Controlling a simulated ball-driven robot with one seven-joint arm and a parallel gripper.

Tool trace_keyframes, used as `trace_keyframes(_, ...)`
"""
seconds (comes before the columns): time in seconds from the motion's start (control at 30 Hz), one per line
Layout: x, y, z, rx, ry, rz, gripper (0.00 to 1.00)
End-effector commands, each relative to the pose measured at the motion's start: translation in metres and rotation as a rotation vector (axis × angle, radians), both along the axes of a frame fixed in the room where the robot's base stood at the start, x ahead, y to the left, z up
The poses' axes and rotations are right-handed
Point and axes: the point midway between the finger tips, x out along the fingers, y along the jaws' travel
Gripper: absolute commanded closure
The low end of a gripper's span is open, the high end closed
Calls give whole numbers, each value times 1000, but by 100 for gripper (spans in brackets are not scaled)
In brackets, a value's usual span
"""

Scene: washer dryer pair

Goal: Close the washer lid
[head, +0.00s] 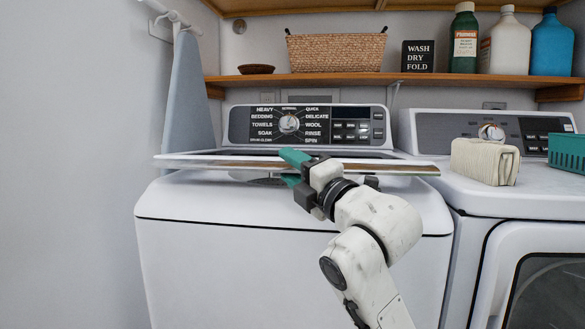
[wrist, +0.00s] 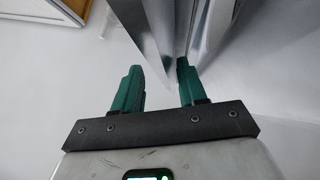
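The washer (head: 290,250) stands in the middle of the head view, with its control panel and dial behind the lid. The washer lid (head: 215,165) is nearly flat, with its front edge raised a little above the washer top. My gripper (head: 287,168) is at the middle of the lid's front edge, one green finger above the edge and one below. In the wrist view my gripper (wrist: 160,72) has its fingers apart, with a shiny grey surface beside and beyond the right finger. Whether a finger touches the lid is unclear.
A dryer (head: 535,200) stands close on the right, with a cream cloth bundle (head: 485,162) and a green basket (head: 568,152) on top. A shelf (head: 345,79) with a wicker basket and bottles hangs above.

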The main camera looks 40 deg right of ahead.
Motion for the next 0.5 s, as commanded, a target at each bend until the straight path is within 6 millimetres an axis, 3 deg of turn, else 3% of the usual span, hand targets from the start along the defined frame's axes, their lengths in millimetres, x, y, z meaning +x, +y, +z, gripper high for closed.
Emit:
trace_keyframes(0.33, -5, 2, 1, -4, -8, 3, 58)
trace_keyframes(0.5, -28, 3, -7, -3, -9, 1, 58)
